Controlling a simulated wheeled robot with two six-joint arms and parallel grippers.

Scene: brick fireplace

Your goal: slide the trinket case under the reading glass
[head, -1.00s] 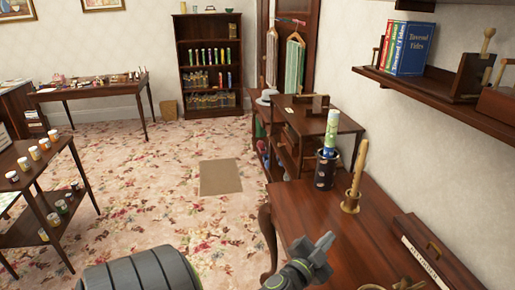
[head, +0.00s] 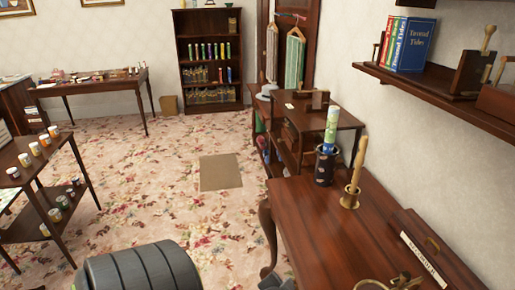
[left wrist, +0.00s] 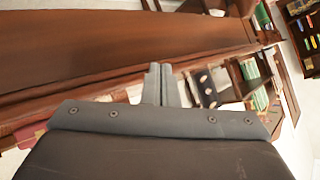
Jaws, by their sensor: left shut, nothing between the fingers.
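My left gripper (left wrist: 160,85) is shut and empty in the left wrist view, its grey fingers together. In the head view only a small grey piece of it shows at the bottom edge (head: 275,284). A brass ring with a dark part, perhaps the reading glass (head: 371,284), is cut off by the bottom edge of the head view, on the near desk (head: 335,215). A dark wooden box with a white lettered strip and brass handle (head: 436,246) lies by the wall; I cannot tell whether it is the trinket case. My right gripper is not in view.
A wall shelf (head: 440,92) with books overhangs the right side. The desk's middle is bare. Carpet (head: 170,210) lies open to the left.

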